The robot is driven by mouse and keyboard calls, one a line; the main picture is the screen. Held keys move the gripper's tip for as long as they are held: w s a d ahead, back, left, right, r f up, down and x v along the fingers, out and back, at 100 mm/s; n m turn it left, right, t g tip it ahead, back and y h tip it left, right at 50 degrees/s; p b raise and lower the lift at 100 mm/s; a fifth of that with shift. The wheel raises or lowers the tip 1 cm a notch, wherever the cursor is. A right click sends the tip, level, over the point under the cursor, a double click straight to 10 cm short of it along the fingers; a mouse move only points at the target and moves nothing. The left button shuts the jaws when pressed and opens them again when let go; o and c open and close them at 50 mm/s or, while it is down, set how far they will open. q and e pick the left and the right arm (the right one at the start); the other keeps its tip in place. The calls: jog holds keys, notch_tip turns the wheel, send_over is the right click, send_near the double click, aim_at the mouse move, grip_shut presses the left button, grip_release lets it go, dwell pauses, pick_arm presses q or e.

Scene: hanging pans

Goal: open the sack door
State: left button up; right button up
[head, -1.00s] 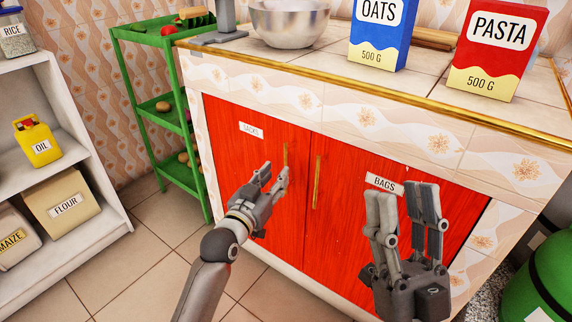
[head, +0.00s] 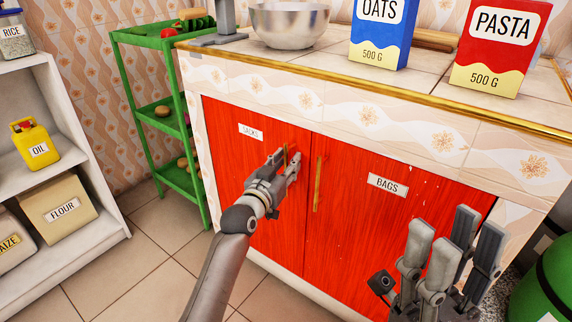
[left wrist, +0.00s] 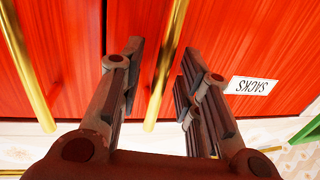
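The sack door (head: 232,180) is the left red cupboard door, with a "SACKS" label (head: 250,133), and appears shut. Its upright gold handle (left wrist: 166,62) is near the door's right edge, partly hidden by my left gripper (head: 285,160) in the head view. In the left wrist view the open fingers of the left gripper (left wrist: 162,62) lie on either side of this handle. I cannot tell whether they touch it. My right gripper (head: 452,250) is open and empty in front of the bags door (head: 365,235).
The bags door's gold handle (head: 318,185) stands close to the right of the sack handle. A green rack (head: 163,130) is left of the cupboard, and a white shelf (head: 85,170) is further left. A green cylinder (head: 548,285) is at the lower right.

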pick_arm(q)
grip_shut()
jog(key=shift+a, duration=0.15)
